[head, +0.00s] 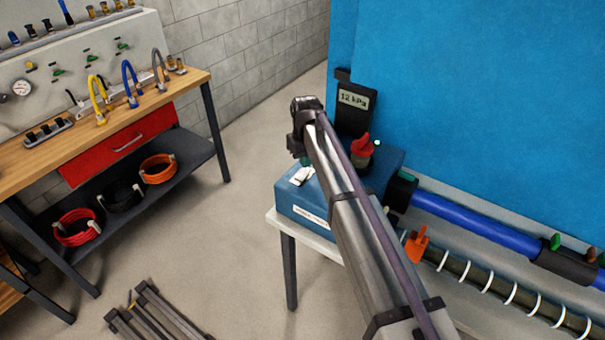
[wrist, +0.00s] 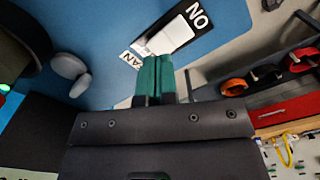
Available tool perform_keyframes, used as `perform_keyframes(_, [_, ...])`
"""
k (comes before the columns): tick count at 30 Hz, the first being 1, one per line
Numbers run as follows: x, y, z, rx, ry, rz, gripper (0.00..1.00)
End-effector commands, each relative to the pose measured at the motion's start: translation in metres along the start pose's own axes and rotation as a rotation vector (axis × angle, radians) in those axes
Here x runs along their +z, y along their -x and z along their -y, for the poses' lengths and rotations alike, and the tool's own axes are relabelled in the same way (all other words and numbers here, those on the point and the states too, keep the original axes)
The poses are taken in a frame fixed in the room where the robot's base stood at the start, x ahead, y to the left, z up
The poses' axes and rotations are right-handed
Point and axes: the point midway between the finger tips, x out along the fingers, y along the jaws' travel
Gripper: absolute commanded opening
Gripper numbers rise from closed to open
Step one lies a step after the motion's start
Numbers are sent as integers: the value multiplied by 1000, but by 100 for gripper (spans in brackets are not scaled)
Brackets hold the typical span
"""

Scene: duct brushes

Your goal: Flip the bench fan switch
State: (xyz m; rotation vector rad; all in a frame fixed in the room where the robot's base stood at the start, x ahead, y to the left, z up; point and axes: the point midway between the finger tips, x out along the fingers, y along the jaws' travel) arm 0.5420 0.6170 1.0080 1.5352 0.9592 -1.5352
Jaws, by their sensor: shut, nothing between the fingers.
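The bench fan switch is a white rocker in a dark plate (wrist: 176,32) on top of a blue box, with an ON label (wrist: 197,16) on one side and a partly covered FAN label (wrist: 129,59) on the other. In the head view the switch (head: 300,175) shows as a small white patch on the box (head: 302,205). My gripper (wrist: 157,66) has teal fingertips, closed together and empty. In the wrist view they overlap the near end of the switch; whether they touch it I cannot tell. In the head view my arm mostly hides them.
A red knob (head: 362,145) and a 12 kPa display (head: 354,99) stand behind the box. A blue duct (head: 470,221) and an orange lever (head: 416,245) lie to the right. A wooden workbench (head: 190,82) stands at left.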

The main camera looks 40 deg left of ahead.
Motion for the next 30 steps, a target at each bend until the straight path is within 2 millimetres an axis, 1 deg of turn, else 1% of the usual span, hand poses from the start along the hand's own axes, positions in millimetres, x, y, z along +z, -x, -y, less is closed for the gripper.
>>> perform_keyframes(11, [0,-1,0,0,0,0,0])
perform_keyframes(30, [0,-11,0,0,0,0,0])
